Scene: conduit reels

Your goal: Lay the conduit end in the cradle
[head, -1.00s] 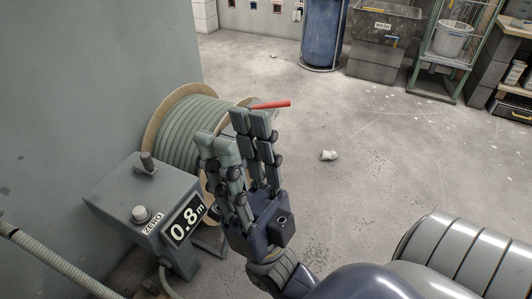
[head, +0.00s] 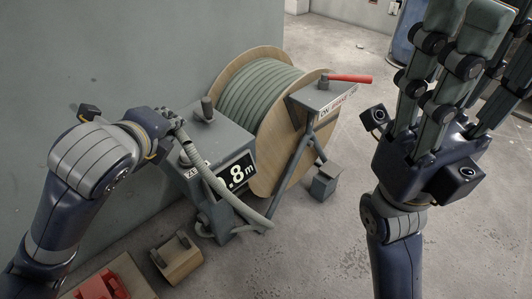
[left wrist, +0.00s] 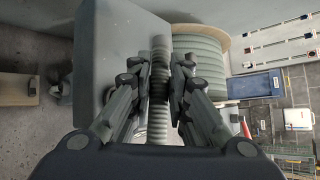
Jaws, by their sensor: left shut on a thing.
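The wrist view shows the conduit (left wrist: 158,125) running between the fingers (left wrist: 159,85). From the grip it hangs across the box's display and bends near the floor. A tan block with dark upright prongs (head: 178,260), which looks like the cradle, stands on the floor in front of the box, apart from the conduit. My right gripper (head: 475,70) is raised at the right, its fingers spread and empty, tips partly cut off.
The wooden reel (head: 262,95) of conduit stands behind the grey meter box (head: 225,137). A stand with a red brake lever (head: 350,79) is at its right. A red item (head: 100,287) lies at the lower left.

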